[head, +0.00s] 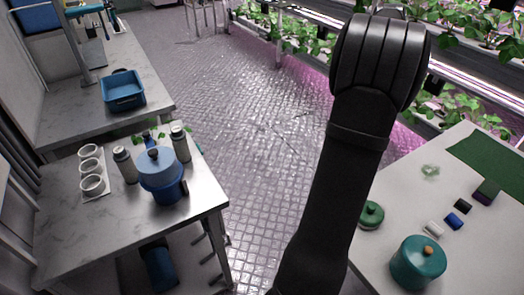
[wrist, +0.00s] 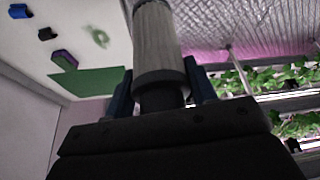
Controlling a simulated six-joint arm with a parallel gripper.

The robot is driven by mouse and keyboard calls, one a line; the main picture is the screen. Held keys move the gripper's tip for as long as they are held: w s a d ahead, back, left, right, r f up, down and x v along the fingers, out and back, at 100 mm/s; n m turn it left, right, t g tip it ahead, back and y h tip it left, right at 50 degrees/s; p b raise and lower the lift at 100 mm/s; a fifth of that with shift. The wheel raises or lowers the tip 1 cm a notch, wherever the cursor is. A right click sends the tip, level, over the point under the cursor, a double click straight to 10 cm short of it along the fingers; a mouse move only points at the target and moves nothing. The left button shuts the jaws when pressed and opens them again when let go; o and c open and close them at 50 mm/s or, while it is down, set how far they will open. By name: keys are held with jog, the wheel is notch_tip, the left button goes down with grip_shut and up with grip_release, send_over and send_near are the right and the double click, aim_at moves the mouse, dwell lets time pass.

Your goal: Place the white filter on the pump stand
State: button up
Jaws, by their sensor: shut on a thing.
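In the wrist view my gripper (wrist: 160,92) has two blue fingers shut on the white filter (wrist: 156,42). The filter is a pale grey-white ribbed cylinder with a smooth grey collar and a dark end between the fingers. In the head view my dark arm rises across the middle right, and the gripper and filter do not show there. I cannot make out a pump stand for certain in either view.
The right table (head: 390,190) holds a green lidded pot (head: 418,262), a smaller green pot (head: 371,215), small blocks and a green mat (head: 490,160). The left table (head: 70,215) holds a blue pot (head: 161,180), flasks and white cups. Open floor (head: 240,100) lies between.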

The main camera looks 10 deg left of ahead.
jog(key=w+a+n+y, duration=0.1)
jog(key=a+n, duration=0.3)
jog(key=a, duration=1.9)
jog(key=s+a+n+t+y, duration=0.15)
jog(key=s+a, duration=0.25)
jog(key=a, duration=0.9)
jog(key=s+a+n+g+y, duration=0.1)
jog(key=s+a+n, duration=0.25)
jog(key=a, duration=0.85)
jog(key=s+a+n+y, duration=0.1)
jog(key=s+a+n, duration=0.3)
jog(key=s+a, duration=1.2)
jog(key=s+a+n+y, duration=0.1)
jog(key=s+a+n, duration=0.2)
jog(key=s+a, duration=1.25)
notch_tip(320, 180, down, 24)
jog(key=s+d, duration=0.2)
jog(key=shift+d+g, duration=0.25)
jog(key=shift+g, duration=0.2)
jog(key=shift+s+r, duration=0.1)
jog(key=o, duration=1)
